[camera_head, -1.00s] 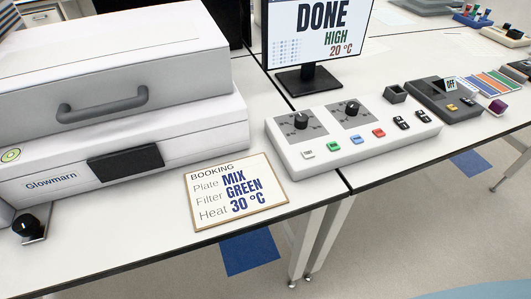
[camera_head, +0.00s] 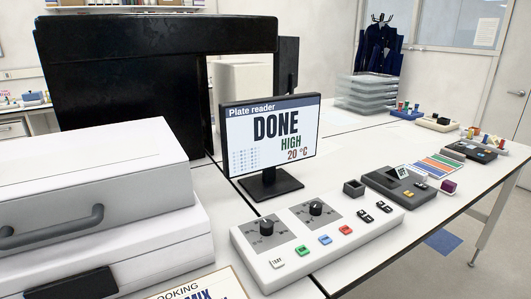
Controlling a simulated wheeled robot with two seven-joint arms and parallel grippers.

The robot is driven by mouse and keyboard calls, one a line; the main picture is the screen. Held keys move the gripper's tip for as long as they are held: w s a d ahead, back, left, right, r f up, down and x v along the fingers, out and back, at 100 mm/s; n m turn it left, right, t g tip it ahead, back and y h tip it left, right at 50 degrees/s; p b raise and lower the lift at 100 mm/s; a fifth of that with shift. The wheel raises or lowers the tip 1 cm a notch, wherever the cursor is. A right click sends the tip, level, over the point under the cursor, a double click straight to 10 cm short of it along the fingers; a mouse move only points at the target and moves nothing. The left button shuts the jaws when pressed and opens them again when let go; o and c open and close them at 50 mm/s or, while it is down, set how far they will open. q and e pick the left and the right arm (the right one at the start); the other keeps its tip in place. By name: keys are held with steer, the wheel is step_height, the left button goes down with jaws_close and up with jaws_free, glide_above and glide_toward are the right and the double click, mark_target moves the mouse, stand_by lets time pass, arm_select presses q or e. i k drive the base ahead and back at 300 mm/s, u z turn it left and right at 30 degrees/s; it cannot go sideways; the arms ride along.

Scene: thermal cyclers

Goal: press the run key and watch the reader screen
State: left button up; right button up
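The reader screen (camera_head: 270,135) stands on the bench on a black foot. It is titled "Plate reader" and reads "DONE", "HIGH" and "20 °C". The white control panel (camera_head: 362,243) lies in front of it. It has two black dials (camera_head: 267,227) on grey plates. Along its front is a row of white, green (camera_head: 303,251), blue (camera_head: 325,239) and red (camera_head: 345,229) keys, then black switches. Which key is the run key I cannot read. The booking card (camera_head: 205,287) is cut off at the bottom edge. Neither gripper is in view.
The white Glowmarn machine (camera_head: 140,240) with a grey handle fills the left. A large black box (camera_head: 150,90) stands behind the screen. A grey switch box (camera_head: 400,186), a striped card (camera_head: 423,172) and stacked trays (camera_head: 370,95) lie to the right.

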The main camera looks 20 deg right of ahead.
mark_target(302, 250)
steer(key=z, duration=1.25)
